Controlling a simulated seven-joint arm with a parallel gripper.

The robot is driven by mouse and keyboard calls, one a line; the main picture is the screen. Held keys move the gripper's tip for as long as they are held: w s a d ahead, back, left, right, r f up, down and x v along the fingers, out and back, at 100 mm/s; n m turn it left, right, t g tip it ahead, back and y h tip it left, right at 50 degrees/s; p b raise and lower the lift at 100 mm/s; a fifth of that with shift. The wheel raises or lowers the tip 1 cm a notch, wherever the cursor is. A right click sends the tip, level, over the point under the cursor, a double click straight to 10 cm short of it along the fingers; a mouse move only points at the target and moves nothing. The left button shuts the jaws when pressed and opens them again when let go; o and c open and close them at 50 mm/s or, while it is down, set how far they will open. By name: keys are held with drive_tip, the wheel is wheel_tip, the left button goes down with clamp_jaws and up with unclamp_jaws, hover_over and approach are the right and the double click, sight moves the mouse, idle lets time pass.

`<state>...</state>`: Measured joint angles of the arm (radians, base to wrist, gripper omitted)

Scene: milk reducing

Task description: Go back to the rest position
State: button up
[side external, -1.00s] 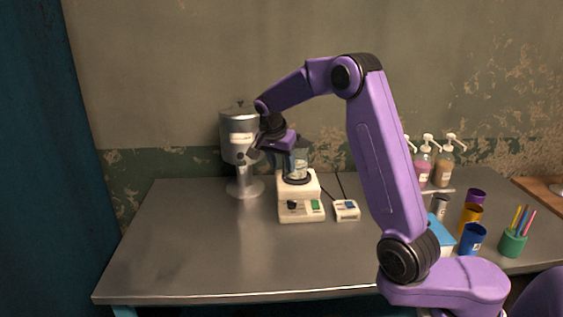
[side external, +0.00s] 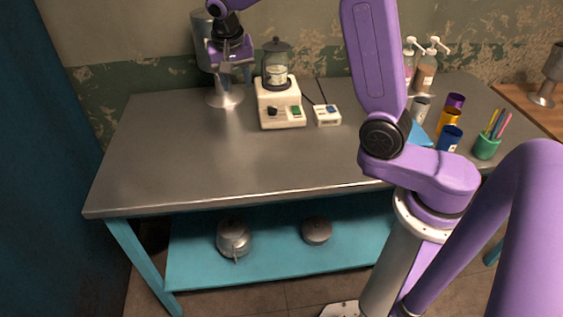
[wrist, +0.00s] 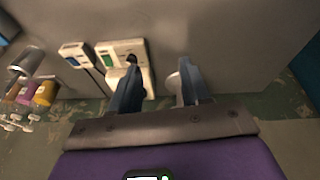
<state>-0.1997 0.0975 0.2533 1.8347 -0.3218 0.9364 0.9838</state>
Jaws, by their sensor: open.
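My gripper (side external: 232,66) is open and empty in the side external view, raised at the upper left in front of the silver dispenser (side external: 203,40). It is left of and apart from the lidded glass jar (side external: 276,73). The jar stands upright on a white appliance (side external: 281,108) with a black knob and a green switch; something pale shows inside the jar. In the wrist view, my two fingers (wrist: 160,75) are spread with nothing held between them. The white appliance (wrist: 125,50) shows behind the left finger, which covers part of it.
A small white box with a blue panel (side external: 327,115) sits right of the appliance. Pump bottles (side external: 425,72), coloured cups (side external: 447,122) and a green pen holder (side external: 486,147) stand at the right. The left and front of the metal table (side external: 180,150) are clear.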

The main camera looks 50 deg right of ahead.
drive_tip(key=s+a+n+y, duration=0.2)
drive_tip(key=s+a+n, duration=0.5)
drive_tip(key=s+n, duration=0.45)
drive_tip(key=s+d+f+n+g+y, duration=0.1)
drive_tip(key=s+n, duration=0.8)
drive_tip(key=s, duration=1.4)
drive_tip(key=shift+d+f+g, duration=0.4)
drive_tip(key=shift+d+f, duration=0.35)
drive_tip(key=shift+d, duration=0.3)
